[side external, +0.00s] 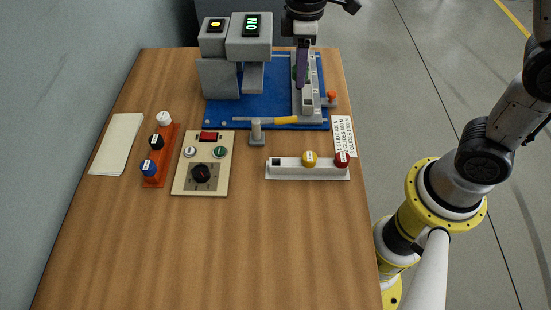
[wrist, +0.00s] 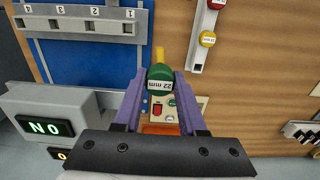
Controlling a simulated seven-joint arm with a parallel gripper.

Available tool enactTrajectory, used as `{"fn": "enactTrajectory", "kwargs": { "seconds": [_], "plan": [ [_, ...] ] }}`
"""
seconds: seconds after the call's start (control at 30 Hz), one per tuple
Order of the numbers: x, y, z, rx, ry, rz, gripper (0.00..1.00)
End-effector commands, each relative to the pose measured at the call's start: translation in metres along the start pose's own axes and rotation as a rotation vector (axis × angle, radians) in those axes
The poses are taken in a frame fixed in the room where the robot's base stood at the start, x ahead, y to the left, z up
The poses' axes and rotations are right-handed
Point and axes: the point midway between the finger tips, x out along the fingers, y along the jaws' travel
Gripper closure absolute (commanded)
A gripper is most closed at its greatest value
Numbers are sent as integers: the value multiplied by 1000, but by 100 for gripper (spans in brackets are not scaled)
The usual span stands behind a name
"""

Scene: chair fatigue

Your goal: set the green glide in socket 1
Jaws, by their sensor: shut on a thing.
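My gripper (wrist: 160,88) is shut on the green glide (wrist: 160,75), marked 22 mm, held between its purple fingers. In the side view my gripper (side external: 301,82) is over the grey socket block (side external: 308,108), and the glide is mostly hidden there. In the wrist view the socket block (wrist: 72,12) has square sockets numbered 4 to 1 from left to right. Socket 1 (wrist: 127,28) looks empty, at its right end. The glide appears below and to the right of socket 1 in that view, apart from it; its height above the block is unclear.
A white rack (side external: 297,174) holds a yellow glide (side external: 310,158) and a red glide (side external: 341,159), with an empty slot at its left. A yellow-handled hammer (side external: 282,120) lies along the blue base's front edge (side external: 240,124). A grey test machine (side external: 220,78) stands left of the block.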

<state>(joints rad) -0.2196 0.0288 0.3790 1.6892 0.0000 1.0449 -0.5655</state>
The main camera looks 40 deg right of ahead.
Motion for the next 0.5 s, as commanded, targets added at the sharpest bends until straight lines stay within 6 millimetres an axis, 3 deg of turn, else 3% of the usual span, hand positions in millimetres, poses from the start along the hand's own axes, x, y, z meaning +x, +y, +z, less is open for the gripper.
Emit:
{"fn": "enactTrajectory", "kwargs": {
  "seconds": [0.2, 0.5],
  "plan": [
    [-7, 37, 17, 5, 1, 1, 100],
    [-12, 67, 30, 2, 1, 1, 100]
  ]
}}
